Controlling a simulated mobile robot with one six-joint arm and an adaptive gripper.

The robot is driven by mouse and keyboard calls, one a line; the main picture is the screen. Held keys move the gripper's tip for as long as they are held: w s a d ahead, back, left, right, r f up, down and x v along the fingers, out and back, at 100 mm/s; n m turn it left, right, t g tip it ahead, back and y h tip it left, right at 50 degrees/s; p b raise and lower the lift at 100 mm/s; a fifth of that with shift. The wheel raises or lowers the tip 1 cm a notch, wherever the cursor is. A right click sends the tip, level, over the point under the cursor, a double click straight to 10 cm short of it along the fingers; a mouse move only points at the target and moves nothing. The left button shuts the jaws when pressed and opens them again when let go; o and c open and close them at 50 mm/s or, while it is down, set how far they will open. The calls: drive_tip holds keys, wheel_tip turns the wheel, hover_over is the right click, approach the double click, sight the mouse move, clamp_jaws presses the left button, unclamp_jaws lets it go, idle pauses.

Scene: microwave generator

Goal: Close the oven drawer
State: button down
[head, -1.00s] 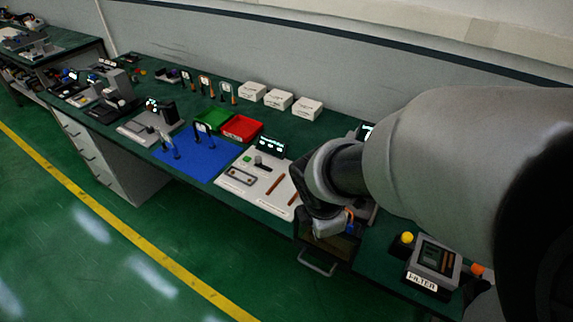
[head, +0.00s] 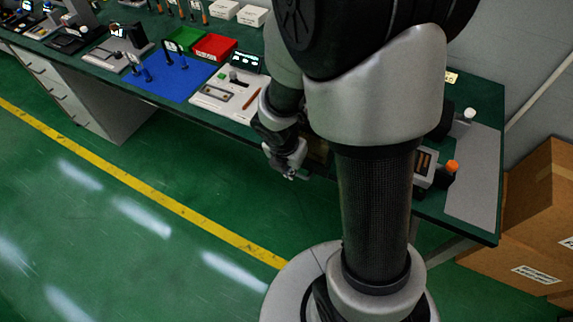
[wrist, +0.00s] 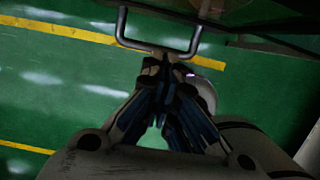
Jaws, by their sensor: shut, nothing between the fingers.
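My gripper (head: 292,175) is at the front edge of the green workbench in the head view. In the wrist view my gripper (wrist: 165,62) has its dark fingers together with nothing between them. The oven drawer's handle (wrist: 150,46), a dark U-shaped bar, is right at the fingertips in the wrist view; I cannot tell whether they touch. A dark panel of the oven drawer (wrist: 275,18) shows at the upper right there. In the head view only a brownish sliver of the drawer (head: 318,157) shows between gripper and arm; most of the oven is hidden by my arm.
The workbench (head: 480,128) holds a white board (head: 215,99), a blue mat (head: 165,82) and a red tray (head: 214,46). An orange-topped device (head: 452,168) stands right of my arm. Cardboard boxes (head: 535,215) stand at the right. The floor in front is open.

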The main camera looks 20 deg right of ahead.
drive_tip(key=shift+w+d+r, duration=0.15)
drive_tip(key=shift+w+d, duration=0.4)
drive_tip(key=shift+d, duration=0.1)
drive_tip(key=shift+w+d+r, duration=0.15)
drive_tip(key=shift+w+d, duration=0.35)
drive_tip(key=shift+d, duration=0.15)
